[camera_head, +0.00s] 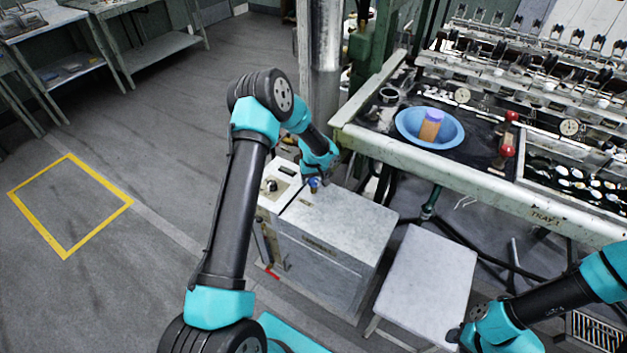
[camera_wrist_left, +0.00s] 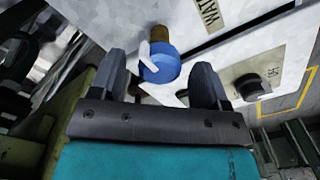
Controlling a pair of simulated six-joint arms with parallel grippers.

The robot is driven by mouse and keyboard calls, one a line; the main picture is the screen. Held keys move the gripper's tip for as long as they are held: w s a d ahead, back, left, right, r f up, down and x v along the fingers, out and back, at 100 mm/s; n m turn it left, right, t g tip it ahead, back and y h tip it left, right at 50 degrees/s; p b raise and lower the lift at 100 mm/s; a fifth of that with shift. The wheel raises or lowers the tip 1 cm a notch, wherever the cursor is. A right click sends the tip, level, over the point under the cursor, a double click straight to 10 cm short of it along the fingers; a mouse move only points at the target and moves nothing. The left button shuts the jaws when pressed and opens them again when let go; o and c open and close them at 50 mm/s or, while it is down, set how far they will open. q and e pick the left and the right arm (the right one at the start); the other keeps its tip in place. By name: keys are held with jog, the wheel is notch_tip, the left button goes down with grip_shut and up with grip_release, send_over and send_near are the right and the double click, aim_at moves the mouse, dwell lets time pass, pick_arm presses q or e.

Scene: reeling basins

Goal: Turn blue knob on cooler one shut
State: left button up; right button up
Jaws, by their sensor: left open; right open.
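The cooler (camera_head: 340,222) is a pale box with a worn white top, standing on the floor below the bench. Its blue knob (camera_head: 313,184) is on the top near the back left; in the left wrist view the knob (camera_wrist_left: 160,67) shows as a blue cap with a white pointer on a brass stem. My left gripper (camera_head: 322,181) is at the knob. In its wrist view the open fingers (camera_wrist_left: 159,66) stand either side of the knob, with gaps, not closed on it. My right gripper (camera_head: 456,338) is open at the bottom right, away from the cooler.
A white stool (camera_head: 428,283) stands right of the cooler. The bench (camera_head: 450,170) holds a blue basin (camera_head: 402,128) with a cup. Open floor lies left.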

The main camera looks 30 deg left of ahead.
pick_arm(q)
jog(key=shift+f, duration=0.3)
jog(key=c, duration=0.9)
jog(key=shift+c, duration=0.2)
